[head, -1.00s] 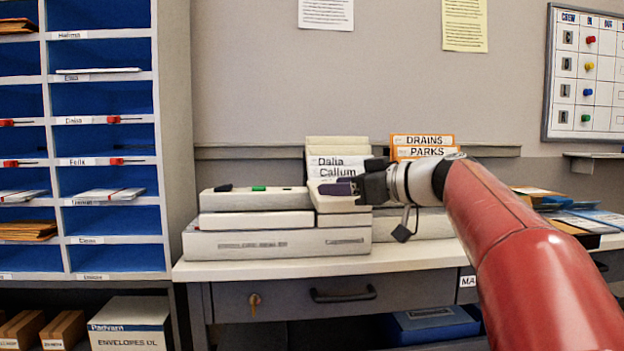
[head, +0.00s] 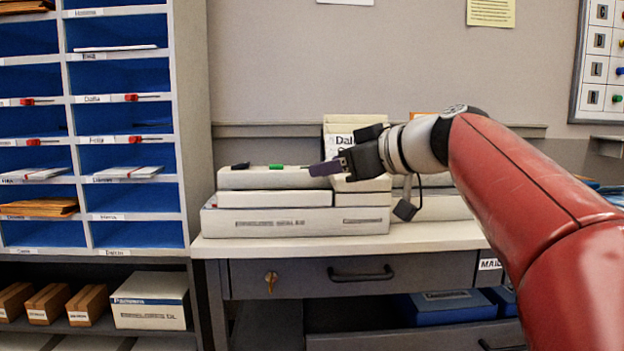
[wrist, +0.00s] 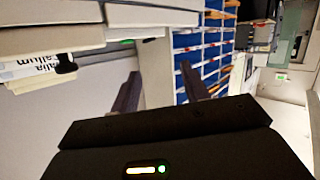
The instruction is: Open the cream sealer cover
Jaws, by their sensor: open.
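The cream sealer (head: 260,220) stands on the desk, a layered boxy machine with a wide base. Its cream cover (head: 275,180) lies flat on top, looking shut, with a green button and a small black part on it. My gripper (head: 322,168) is at the cover's right end, its fingers pointing left at about the height of the cover's top. It hides part of the sealer there; I cannot tell whether it touches. In the wrist view the two dark fingers (wrist: 162,90) are apart with nothing between them, and the sealer (wrist: 80,35) shows at upper left.
A blue pigeonhole rack (head: 125,120) stands close on the left. Folders (head: 345,130) stand behind the sealer. The desk (head: 430,238) is bare in a strip along its front; its drawer (head: 350,275) below is shut, with a key in the lock.

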